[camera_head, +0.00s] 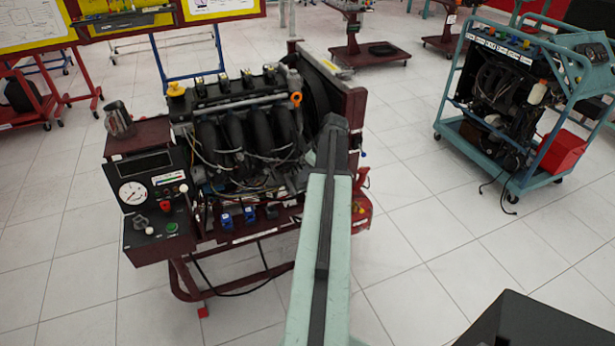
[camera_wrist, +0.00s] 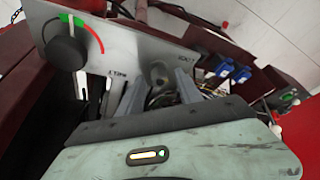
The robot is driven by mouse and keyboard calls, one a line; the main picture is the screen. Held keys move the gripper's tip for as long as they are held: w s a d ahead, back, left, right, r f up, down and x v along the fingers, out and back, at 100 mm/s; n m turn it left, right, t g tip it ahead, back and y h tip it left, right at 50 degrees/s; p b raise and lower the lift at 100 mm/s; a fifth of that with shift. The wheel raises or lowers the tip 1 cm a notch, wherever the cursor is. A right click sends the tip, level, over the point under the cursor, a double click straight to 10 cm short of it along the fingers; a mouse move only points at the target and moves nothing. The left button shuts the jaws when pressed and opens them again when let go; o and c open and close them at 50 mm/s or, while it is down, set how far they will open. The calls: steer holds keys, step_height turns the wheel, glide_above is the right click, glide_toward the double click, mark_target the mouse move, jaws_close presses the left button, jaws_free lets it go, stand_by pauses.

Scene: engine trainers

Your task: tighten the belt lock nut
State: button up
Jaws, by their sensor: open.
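In the wrist view a grey metal panel (camera_wrist: 135,50) carries a small grey nut (camera_wrist: 159,71) beside a label that seems to read LOCK. My gripper (camera_wrist: 157,84) is open, with one finger on each side of the nut in the picture. I cannot tell whether the fingers touch it. A black knob (camera_wrist: 66,53) with a green and red arc is on the panel's left. In the head view my arm covers the right part of the engine trainer (camera_head: 240,135). The gripper, panel and nut are hidden there.
The trainer's control box (camera_head: 150,200) with a gauge is at its left. Blue connectors (camera_wrist: 240,73) show right of the panel in the wrist view. A teal trainer cart (camera_head: 470,130) with a red box (camera_head: 562,151) stands at right. Tiled floor between them is free.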

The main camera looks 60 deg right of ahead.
jaws_close()
steer(key=shift+a, duration=0.2)
steer(key=shift+d, duration=0.1)
